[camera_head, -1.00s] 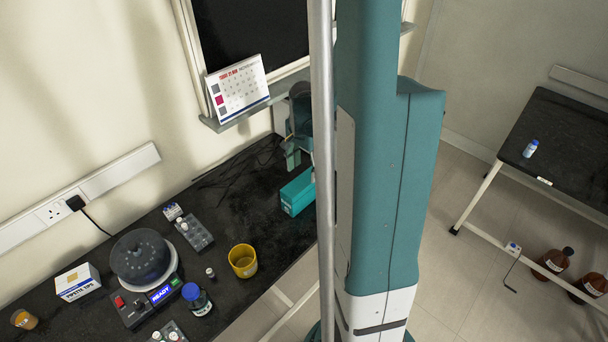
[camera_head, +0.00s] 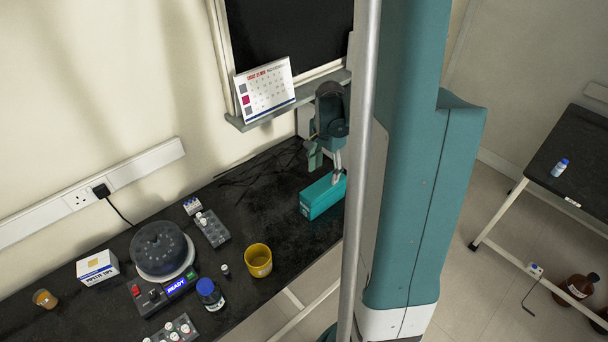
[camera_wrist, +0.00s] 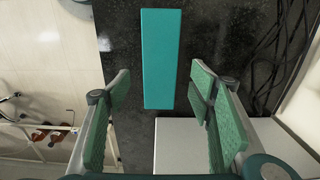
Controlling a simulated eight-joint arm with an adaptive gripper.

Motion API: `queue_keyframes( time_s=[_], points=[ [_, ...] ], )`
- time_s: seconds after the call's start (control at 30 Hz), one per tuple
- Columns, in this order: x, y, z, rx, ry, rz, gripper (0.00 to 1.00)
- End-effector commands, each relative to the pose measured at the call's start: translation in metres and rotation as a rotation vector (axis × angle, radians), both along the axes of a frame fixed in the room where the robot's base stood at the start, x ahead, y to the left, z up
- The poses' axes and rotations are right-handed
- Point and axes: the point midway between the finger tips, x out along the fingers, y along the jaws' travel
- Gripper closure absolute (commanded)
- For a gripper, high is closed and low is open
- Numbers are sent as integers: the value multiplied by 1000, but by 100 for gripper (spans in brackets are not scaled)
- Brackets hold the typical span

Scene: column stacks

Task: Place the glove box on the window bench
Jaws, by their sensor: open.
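The glove box is a long teal box (camera_head: 322,196), lying on the black bench (camera_head: 270,215) below the dark window. My gripper (camera_head: 326,160) is open just above the box's far side in the head view; part of the arm is hidden behind my column. In the wrist view, the teal box (camera_wrist: 160,55) lies between and beyond the parted green finger pads of my gripper (camera_wrist: 160,92). The pads show clear gaps to the box on both sides.
On the bench stand a yellow beaker (camera_head: 258,261), a dark centrifuge (camera_head: 160,250), a blue-capped bottle (camera_head: 210,294), tube racks (camera_head: 211,229) and a white carton (camera_head: 97,266). A calendar (camera_head: 265,90) stands on the sill. Another black bench (camera_head: 575,165) is at the right.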

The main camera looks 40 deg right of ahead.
Motion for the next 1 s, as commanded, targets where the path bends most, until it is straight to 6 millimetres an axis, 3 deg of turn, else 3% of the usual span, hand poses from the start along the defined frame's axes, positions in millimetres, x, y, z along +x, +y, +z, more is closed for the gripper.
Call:
queue_keyframes(
  time_s=[0.23, 0.43, 1.0],
  points=[
    [2, 5, 4, -4, -6, 18, 47],
    [6, 23, 22, -21, -28, 89, 47],
    [15, 121, 101, -116, -144, 466, 47]
  ],
)
